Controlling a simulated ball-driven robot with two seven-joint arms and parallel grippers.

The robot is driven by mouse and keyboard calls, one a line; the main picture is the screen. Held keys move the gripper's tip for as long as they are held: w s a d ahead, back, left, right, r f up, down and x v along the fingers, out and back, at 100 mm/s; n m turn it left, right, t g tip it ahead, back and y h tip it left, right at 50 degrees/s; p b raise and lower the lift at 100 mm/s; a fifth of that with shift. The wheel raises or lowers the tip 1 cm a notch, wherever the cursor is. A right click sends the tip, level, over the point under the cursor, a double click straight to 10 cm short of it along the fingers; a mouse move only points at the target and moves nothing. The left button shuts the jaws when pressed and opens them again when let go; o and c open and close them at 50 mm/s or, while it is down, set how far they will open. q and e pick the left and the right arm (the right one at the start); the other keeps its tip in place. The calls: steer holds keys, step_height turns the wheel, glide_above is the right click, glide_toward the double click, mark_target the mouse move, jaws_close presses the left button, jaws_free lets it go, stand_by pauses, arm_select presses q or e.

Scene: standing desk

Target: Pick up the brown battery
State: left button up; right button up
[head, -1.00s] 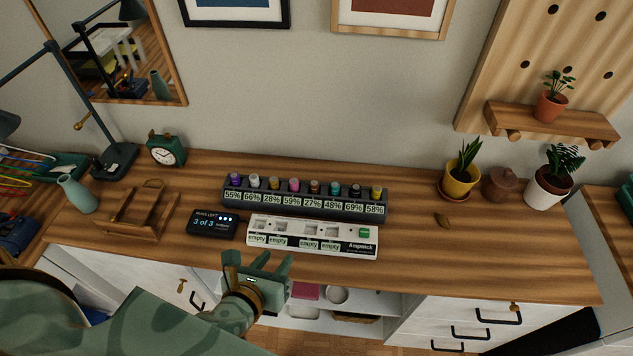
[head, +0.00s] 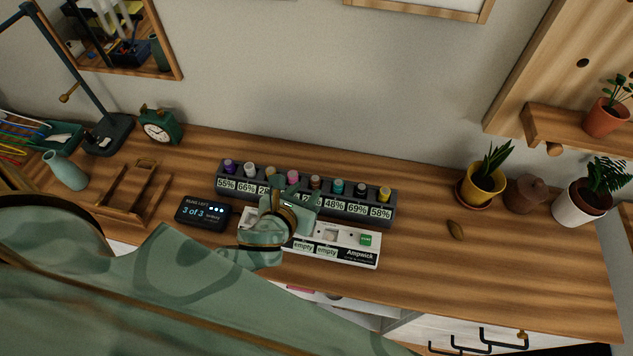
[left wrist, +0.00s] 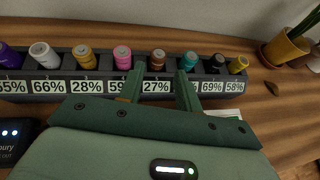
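The brown battery (head: 315,182) stands upright in the dark battery rack (head: 390,211), above the 27% label. It also shows in the left wrist view (left wrist: 158,60), just beyond and between my fingertips. My left gripper (head: 293,186) is open and empty, above the front of the rack. In the left wrist view, its two fingers (left wrist: 158,72) are apart and point at the brown battery's slot. I cannot see contact with the battery. My right gripper is not in view.
Pink (left wrist: 122,57) and teal (left wrist: 190,61) batteries flank the brown one; several others fill the rack. The white Ampatch holder (head: 370,252) lies in front, partly hidden by my gripper. A black display (head: 203,212) sits left. The desk to the right is mostly clear.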

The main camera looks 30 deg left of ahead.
mark_target(315, 179)
arm_select(q)
steer(key=x, duration=0.3)
steer(key=shift+r, duration=0.1)
steer(key=b+x, duration=0.2)
steer(key=x, duration=0.3)
steer(key=shift+a+r, duration=0.1)
steer(key=shift+a, duration=0.05)
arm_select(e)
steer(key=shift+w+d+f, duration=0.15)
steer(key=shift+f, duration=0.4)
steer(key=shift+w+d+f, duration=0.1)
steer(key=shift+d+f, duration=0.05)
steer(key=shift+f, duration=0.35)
arm_select(q)
steer(key=shift+s+r, duration=0.1)
jaws_close()
